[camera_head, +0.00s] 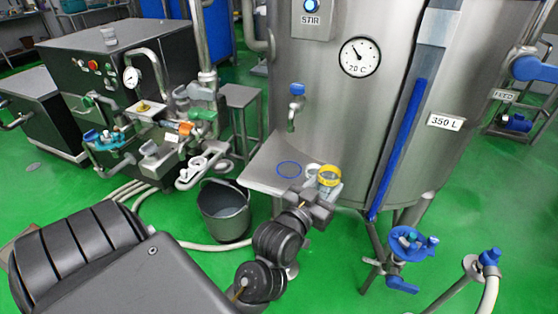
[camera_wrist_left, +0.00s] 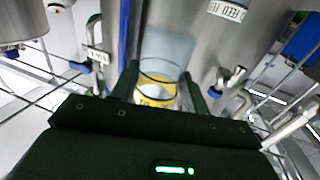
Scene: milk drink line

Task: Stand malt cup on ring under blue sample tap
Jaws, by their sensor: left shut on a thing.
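A clear cup with a yellow band, the malt cup (camera_head: 329,174), is between the fingers of my left gripper (camera_head: 321,193), at the right part of the small steel shelf (camera_head: 262,177). It also shows upright between the fingers in the left wrist view (camera_wrist_left: 157,92). The gripper is shut on it. Whether its base touches the shelf is hidden. The blue ring (camera_head: 289,168) lies flat and empty on the shelf, left of the cup. The blue sample tap (camera_head: 297,90) is on the tank above the ring, its spout pointing down. My right gripper is not in view.
A small white round thing (camera_head: 312,171) sits between the ring and the cup. The steel tank (camera_head: 340,105) stands right behind the shelf. A grey bucket (camera_head: 224,212) is on the floor to the left. The shelf's left part is bare.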

